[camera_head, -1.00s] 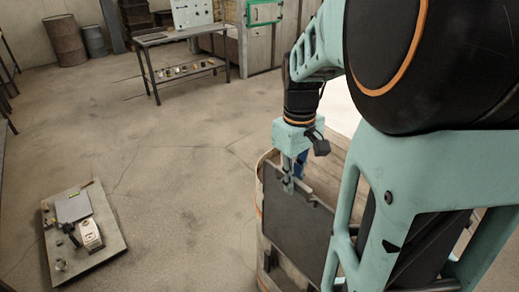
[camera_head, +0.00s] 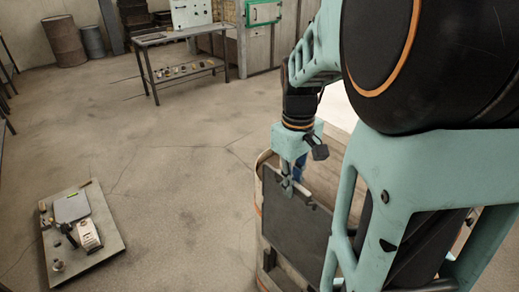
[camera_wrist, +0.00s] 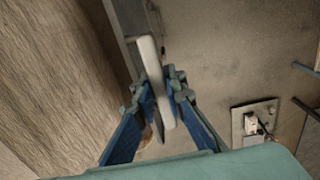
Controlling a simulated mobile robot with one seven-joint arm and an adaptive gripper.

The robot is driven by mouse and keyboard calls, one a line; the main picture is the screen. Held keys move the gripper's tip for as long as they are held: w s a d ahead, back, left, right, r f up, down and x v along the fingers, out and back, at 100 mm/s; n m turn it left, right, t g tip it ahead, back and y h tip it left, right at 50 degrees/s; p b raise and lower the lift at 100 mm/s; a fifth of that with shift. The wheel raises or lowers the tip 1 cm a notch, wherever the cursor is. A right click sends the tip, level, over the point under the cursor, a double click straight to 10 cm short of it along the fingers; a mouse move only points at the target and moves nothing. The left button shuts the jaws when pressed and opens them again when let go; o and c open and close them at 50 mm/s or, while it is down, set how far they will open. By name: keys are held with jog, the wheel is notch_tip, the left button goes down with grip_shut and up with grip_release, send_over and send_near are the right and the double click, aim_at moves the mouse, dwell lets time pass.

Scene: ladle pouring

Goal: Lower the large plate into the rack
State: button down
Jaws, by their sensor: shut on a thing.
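The large plate (camera_head: 292,222) is a dark grey flat slab. It stands roughly upright below my gripper (camera_head: 288,187) in the head view, at the left side of a wooden-walled structure. My gripper is shut on a pale bar at the plate's top edge. In the wrist view the blue-padded fingers (camera_wrist: 160,98) close on both sides of this pale bar (camera_wrist: 153,72). The plate's lower edge is hidden, and I cannot tell whether it touches anything. I cannot clearly make out the rack's slots.
A curved, orange-edged wooden rim (camera_head: 259,190) runs close to the plate's left side. A wooden surface (camera_head: 336,172) lies to its right. A low board with small items (camera_head: 108,247) sits on the floor at left. A metal table (camera_head: 185,34) stands far back. Open floor lies between.

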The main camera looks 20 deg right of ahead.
jog(key=shift+w+p, duration=0.1)
jog(key=shift+p, duration=0.6)
jog(key=shift+f+p, duration=0.35)
jog(key=shift+p, duration=0.05)
jog(key=shift+f+b, duration=6.4)
jog(key=shift+f, duration=1.85)
jog(key=shift+f+b, duration=0.3)
jog(key=shift+f, duration=0.15)
jog(key=c, duration=1.9)
grip_release()
jog(key=shift+f, duration=0.1)
notch_tip(320, 180, up, 12)
jog(key=shift+a+r, duration=0.1)
jog(key=shift+a, duration=0.05)
